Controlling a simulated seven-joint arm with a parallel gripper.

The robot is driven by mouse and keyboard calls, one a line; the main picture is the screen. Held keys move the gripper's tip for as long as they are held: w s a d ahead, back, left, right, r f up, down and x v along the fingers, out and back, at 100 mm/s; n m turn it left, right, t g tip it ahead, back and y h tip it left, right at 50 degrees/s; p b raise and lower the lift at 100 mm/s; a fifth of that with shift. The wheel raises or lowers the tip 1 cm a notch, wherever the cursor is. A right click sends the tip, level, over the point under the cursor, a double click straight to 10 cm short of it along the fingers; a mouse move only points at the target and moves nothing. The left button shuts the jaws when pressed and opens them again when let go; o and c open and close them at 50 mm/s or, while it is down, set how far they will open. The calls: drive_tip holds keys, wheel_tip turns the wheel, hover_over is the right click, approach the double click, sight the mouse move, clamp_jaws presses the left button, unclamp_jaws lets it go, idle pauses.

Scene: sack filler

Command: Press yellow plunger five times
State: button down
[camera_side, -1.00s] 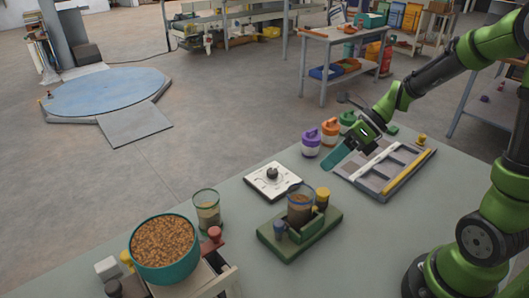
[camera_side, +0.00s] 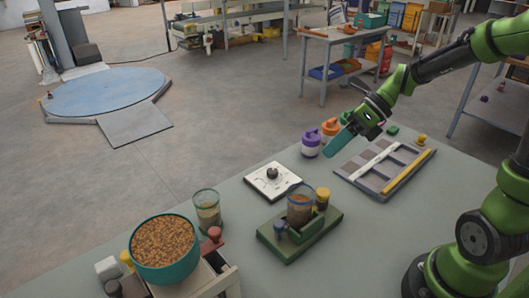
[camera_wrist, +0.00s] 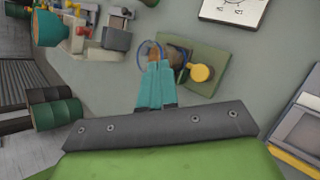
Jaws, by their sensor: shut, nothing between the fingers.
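A jar of brown contents (camera_side: 299,212) and a small blue knob (camera_side: 280,229) share the base. My gripper (camera_side: 329,153) has teal fingers, shut and empty, up in the air beyond and above the plunger in the side view, apart from it. In the wrist view my fingertips (camera_wrist: 157,64) overlap the jar's blue rim (camera_wrist: 150,52) in the picture.
A white dial plate (camera_side: 273,182) lies behind the base. Purple (camera_side: 311,144) and orange-lidded jars stand behind my gripper. A grey tray with a yellow bar (camera_side: 407,172) lies to the right. A teal bowl of brown pellets (camera_side: 165,272) and a clear jar (camera_side: 207,212) are left.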

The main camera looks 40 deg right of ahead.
sight(327, 190)
idle(0.3)
drive_tip(key=shift+f, duration=4.4)
drive_tip(key=shift+f, duration=0.15)
drive_tip(key=shift+f, duration=0.25)
drive_tip(key=shift+f, duration=0.7)
drive_tip(key=shift+r, duration=1.15)
drive_tip(key=shift+r, duration=2.5)
